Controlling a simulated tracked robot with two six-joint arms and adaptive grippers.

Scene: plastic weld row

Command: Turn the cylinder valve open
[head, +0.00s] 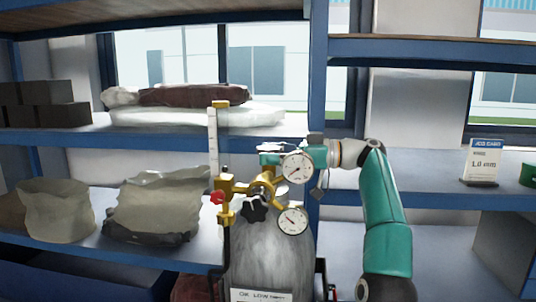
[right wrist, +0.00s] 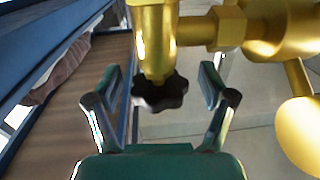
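The grey gas cylinder (head: 270,255) stands upright in the head view, with brass valve fittings, two round gauges (head: 296,168) and a black lobed knob (head: 254,208). My right gripper (head: 270,152) is behind the upper gauge at the top of the fittings, partly hidden. In the right wrist view a black lobed knob (right wrist: 160,92) sits below a brass stem (right wrist: 156,40). The open fingers of my right gripper (right wrist: 162,100) stand on either side of it, with gaps visible. I cannot tell whether both views show the same knob. My left gripper is not in view.
A clear flow tube (head: 213,150) and a small red knob (head: 217,197) are left of the gauges. Blue shelving (head: 60,235) stands behind, with pale sacks (head: 160,203) and dark blocks (head: 45,105). A job card (head: 482,162) stands on the right shelf.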

